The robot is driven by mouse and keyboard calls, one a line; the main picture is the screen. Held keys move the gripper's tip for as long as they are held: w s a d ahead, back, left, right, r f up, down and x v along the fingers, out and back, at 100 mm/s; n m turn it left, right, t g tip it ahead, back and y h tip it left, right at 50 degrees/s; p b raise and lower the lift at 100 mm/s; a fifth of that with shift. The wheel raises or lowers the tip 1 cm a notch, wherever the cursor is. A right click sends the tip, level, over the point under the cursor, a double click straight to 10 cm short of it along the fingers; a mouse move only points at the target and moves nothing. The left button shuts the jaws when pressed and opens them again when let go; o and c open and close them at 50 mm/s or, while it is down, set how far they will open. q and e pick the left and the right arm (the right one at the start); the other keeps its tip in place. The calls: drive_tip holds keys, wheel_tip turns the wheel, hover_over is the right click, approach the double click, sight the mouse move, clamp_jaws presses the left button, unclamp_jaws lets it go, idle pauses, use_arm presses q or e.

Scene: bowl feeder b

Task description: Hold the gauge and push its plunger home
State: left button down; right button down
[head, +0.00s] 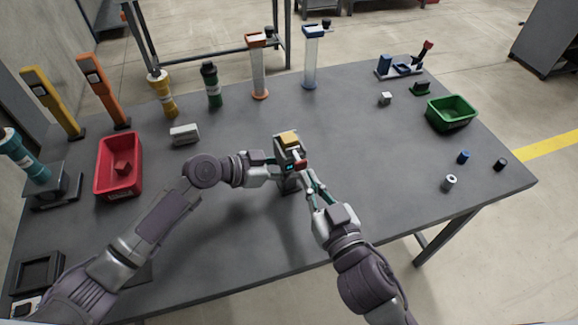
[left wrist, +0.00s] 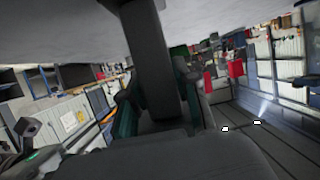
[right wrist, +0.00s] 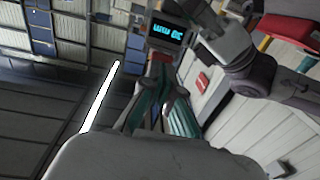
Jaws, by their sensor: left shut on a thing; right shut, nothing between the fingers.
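The gauge (head: 281,149) is a grey upright body with a yellow top, a small cyan display and a red-tipped part at its right side, which looks like the plunger (head: 301,164). My left gripper (head: 270,164) is shut on the gauge from the left and holds it upright above the table; its dark body (left wrist: 155,60) fills the left wrist view between the fingers. My right gripper (head: 309,182) is shut and empty, with its fingertips close to the red tip. Whether they touch is unclear. The right wrist view shows the gauge's lit display (right wrist: 167,32) just beyond the fingers.
A red bin (head: 104,185) stands on the left and a green bin (head: 436,122) on the right. A grey-white block (head: 184,134) lies behind my left arm. Tubes and bottles line the back. Small cylinders (head: 449,182) lie at the right. The table front is mostly clear.

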drive_tip(key=shift+x, duration=1.25)
idle(0.3)
drive_tip(key=shift+v, duration=3)
use_arm(q)
drive_tip(key=c, duration=0.8)
unclamp_jaws()
